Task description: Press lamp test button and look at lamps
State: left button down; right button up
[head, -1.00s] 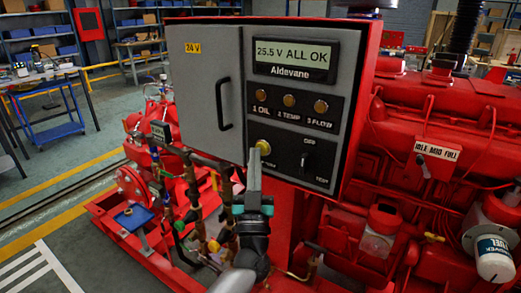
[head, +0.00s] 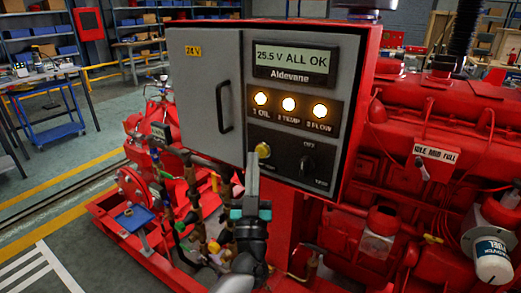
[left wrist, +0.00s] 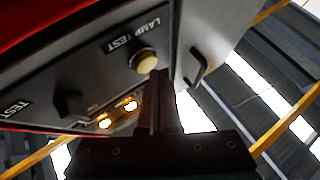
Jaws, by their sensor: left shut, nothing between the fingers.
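The grey control panel (head: 304,50) has a display reading "25.5 V ALL OK" (head: 292,58). Below it the three lamps, 1 OIL (head: 261,98), 2 TEMP (head: 289,104) and 3 FLOW (head: 320,110), are all lit bright. The yellow lamp test button (head: 263,150) is at the lower left of the panel and also shows in the left wrist view (left wrist: 145,61), beside its LAMP TEST label. My left gripper (head: 252,165) is shut and empty, its fingertips at the button. Whether they touch it is hard to tell. My right gripper is not in view.
A black rotary switch (head: 307,164) sits right of the button. The grey cabinet door with its handle (head: 224,106) is to the left. Pipes and valves (head: 200,205) lie below, and the red engine (head: 430,120) stands to the right. Open floor is at the left.

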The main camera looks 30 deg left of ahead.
pick_arm(q)
jog(key=shift+s, duration=0.25)
jog(key=s+p, duration=0.2)
jog(key=s, duration=0.3)
jog(key=shift+a+p, duration=0.2)
jog(key=shift+p, duration=0.2)
dwell(0.7)
